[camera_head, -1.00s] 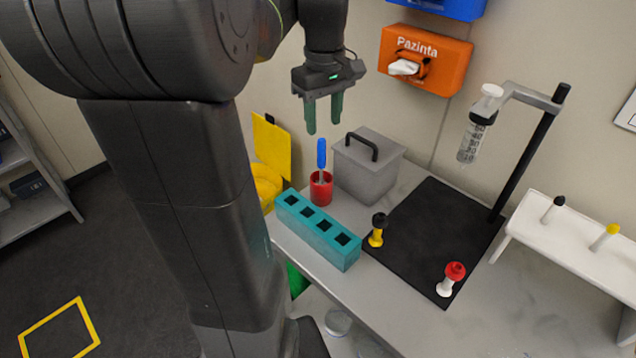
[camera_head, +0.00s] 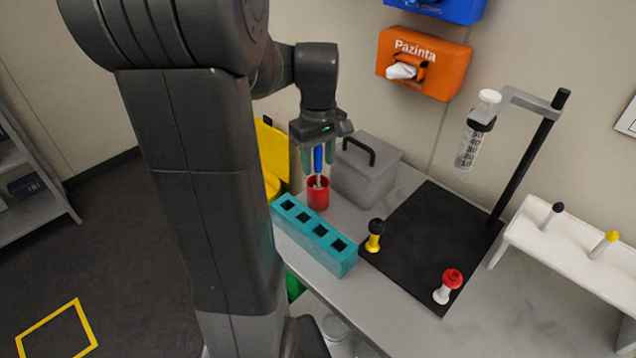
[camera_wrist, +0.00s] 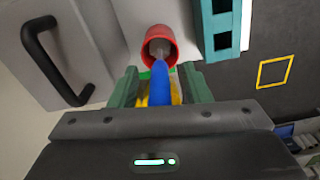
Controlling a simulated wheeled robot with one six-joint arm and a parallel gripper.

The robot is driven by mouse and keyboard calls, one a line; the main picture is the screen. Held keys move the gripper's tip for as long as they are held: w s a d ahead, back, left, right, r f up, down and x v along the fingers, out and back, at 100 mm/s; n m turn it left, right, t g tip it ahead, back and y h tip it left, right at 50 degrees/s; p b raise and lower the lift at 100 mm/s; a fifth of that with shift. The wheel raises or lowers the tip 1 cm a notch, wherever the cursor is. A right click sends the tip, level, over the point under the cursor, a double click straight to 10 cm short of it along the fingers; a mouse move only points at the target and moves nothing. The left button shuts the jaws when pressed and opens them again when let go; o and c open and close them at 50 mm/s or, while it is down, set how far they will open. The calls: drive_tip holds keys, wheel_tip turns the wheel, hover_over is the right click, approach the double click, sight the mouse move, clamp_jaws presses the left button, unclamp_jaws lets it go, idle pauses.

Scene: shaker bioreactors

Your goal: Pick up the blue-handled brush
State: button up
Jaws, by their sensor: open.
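The blue-handled brush (camera_head: 318,160) stands upright in a red cup (camera_head: 318,194), with its handle up. My gripper (camera_head: 318,165) is open and pointing down, with its green fingers on either side of the blue handle. In the wrist view the blue handle (camera_wrist: 160,84) lies between the two green fingers of my gripper (camera_wrist: 160,88), and the red cup (camera_wrist: 150,40) is beyond it. A gap shows on each side of the handle. The brush's lower end is hidden inside the cup.
A teal block with square holes (camera_head: 313,237) stands right in front of the cup. A grey box with a black handle (camera_head: 366,172) is close at the cup's right. A white rack (camera_head: 575,257) is far right.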

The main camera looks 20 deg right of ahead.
clamp_jaws()
drive_tip(key=shift+r, duration=0.15)
